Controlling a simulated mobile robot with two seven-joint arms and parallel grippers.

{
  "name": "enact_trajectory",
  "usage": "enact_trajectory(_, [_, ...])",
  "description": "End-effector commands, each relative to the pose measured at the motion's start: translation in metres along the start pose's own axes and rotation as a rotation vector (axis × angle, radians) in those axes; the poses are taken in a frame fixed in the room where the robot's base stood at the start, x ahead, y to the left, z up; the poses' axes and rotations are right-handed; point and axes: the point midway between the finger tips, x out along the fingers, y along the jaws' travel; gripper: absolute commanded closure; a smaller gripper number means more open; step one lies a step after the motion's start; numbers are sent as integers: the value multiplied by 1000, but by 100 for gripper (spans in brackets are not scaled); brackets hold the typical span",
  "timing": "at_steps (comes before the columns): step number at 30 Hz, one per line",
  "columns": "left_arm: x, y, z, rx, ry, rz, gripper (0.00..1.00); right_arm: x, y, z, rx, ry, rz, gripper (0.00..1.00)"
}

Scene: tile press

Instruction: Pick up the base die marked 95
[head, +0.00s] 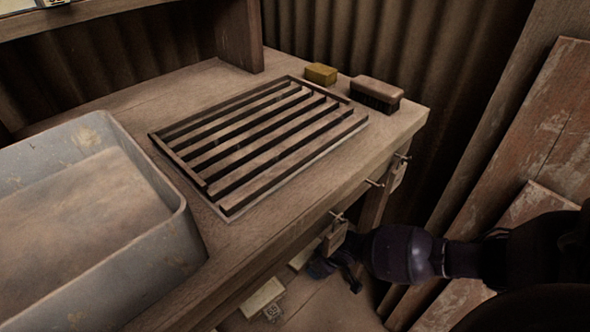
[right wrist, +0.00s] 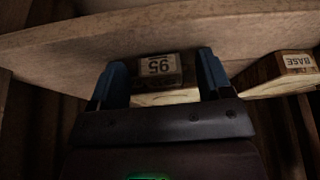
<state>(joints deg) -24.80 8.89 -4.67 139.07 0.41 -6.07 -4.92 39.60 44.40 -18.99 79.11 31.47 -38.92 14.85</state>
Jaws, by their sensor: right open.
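The base die marked 95 (right wrist: 158,68) shows in the right wrist view as a dark block with a pale label, with light wood along its near edge. My right gripper (right wrist: 163,73) is open, with one blue finger on each side of this die. I cannot tell whether the fingers touch it. In the head view my right gripper (head: 335,268) is low, below the bench's front edge. A second block, labelled BASE (right wrist: 290,70), lies to the right of the gripper in the wrist view. My left gripper is not in view.
The bench (head: 265,235) carries a grey tub (head: 190,232), a slatted rack (head: 255,150), a yellow block (head: 320,73) and a brush (head: 377,94). Hooks with hanging tags (head: 397,174) stick out of its front edge. A pale block (head: 262,297) lies below. Boards (head: 535,130) lean at right.

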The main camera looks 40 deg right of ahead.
Motion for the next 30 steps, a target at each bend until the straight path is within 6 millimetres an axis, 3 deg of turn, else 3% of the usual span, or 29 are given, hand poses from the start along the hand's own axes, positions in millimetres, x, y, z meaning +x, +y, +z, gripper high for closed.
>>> enact_trajectory(5, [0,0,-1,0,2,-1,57,-1,0,-1,0,2,0,28])
enact_trajectory(19, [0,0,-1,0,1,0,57,-1,0,-1,0,1,0,100])
enact_trajectory(30, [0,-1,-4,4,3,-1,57,-6,0,-5,0,6,1,100])
